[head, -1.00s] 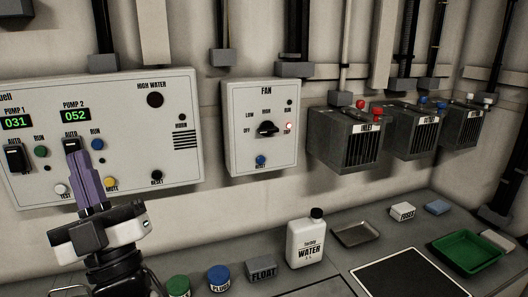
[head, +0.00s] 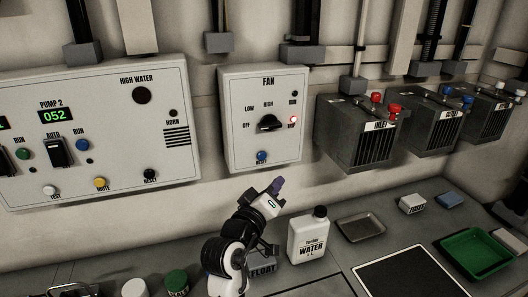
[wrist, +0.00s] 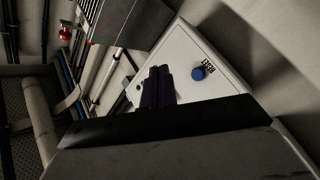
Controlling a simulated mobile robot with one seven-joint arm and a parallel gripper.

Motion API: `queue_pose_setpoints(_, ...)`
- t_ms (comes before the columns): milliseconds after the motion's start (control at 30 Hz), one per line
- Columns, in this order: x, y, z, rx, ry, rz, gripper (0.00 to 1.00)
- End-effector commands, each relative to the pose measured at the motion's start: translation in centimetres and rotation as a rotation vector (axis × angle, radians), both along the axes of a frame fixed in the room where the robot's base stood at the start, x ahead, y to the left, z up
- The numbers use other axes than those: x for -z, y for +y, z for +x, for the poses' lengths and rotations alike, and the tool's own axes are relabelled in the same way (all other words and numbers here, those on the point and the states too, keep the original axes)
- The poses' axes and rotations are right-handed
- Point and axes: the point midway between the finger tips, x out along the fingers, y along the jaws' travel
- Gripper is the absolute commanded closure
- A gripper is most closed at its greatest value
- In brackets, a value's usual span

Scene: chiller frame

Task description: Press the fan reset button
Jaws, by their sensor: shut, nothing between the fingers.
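The fan panel (head: 240,120) is a pale box on the wall in the head view, with a black selector knob (head: 269,123) and a lit red trip lamp (head: 294,120). Its blue reset button (head: 262,156) sits at the bottom edge. The blue button also shows in the wrist view (wrist: 199,73), to the right of my fingertips. My gripper (head: 277,185) is just below and slightly right of the button in the head view, apart from it. In the wrist view its dark fingers (wrist: 158,84) are together and empty.
The pump panel (head: 100,185) is on the wall to the left. Grey boxes (head: 350,140) with red and blue knobs jut out at right. A white water bottle (head: 307,238) stands on the counter beside my arm, with a float block (head: 263,267) near it.

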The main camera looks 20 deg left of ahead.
Motion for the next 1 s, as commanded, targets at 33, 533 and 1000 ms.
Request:
queue_pose_setpoints(33, 0.0, 0.0, 0.0, 0.000, 0.000, 0.000, 1.00)
queue_pose_setpoints(533, 0.0, 1.4, 2.0, -0.005, -0.003, 0.004, 1.00)
queue_pose_setpoints(1000, 0.0, 4.6, 6.7, -0.005, -0.003, 0.003, 1.00)
